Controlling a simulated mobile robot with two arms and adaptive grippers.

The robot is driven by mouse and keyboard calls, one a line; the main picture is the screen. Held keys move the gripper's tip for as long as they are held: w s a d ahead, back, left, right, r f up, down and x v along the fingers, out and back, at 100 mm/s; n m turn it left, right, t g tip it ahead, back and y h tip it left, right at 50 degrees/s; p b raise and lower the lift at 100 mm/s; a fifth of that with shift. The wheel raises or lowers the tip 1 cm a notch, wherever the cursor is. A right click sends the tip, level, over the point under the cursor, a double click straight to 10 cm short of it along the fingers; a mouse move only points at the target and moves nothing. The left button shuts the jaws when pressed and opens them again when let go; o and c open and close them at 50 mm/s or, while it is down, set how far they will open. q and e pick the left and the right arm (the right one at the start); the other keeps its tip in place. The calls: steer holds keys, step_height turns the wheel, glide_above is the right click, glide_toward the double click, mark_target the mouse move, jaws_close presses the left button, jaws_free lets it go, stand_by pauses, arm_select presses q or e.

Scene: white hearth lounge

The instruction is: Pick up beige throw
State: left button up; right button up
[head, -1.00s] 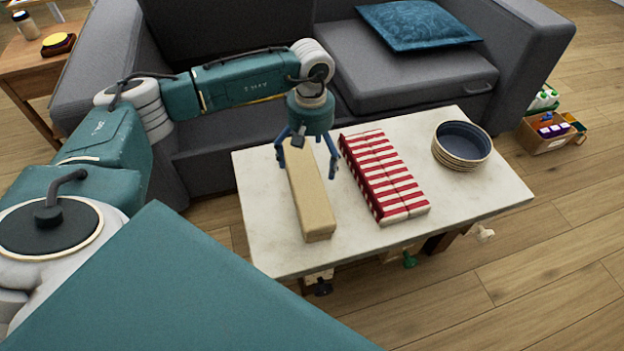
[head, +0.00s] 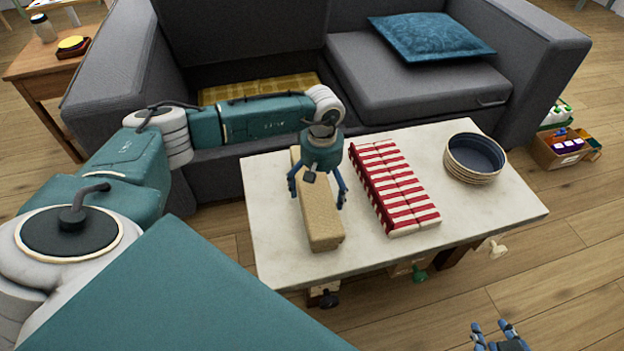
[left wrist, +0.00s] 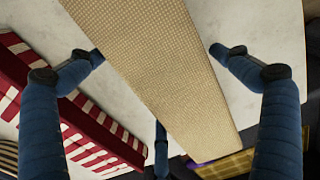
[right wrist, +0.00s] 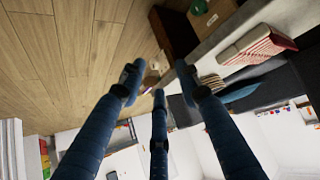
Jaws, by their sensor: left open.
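The beige throw (head: 322,228) is a long folded bar lying on the left part of the white table (head: 275,250). My left gripper (head: 318,195) is over its middle, pointing down and open, with fingers on either side of it. In the left wrist view the throw (left wrist: 165,70) passes between the spread fingers of the left gripper (left wrist: 156,56), with gaps beside it. I cannot tell how high the fingertips are above the tabletop. My right gripper (head: 497,338) is at the bottom edge, away from the table; its fingers (right wrist: 158,75) are apart and empty.
A red-and-white striped folded cloth (head: 394,188) lies close to the right of the throw. A stack of bowls (head: 474,158) stands further right. A grey sofa (head: 415,95) with a blue cushion (head: 430,35) is behind the table.

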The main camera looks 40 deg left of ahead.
arm_select(q)
steer(key=c, duration=1.2)
steer(key=shift+r, duration=0.1)
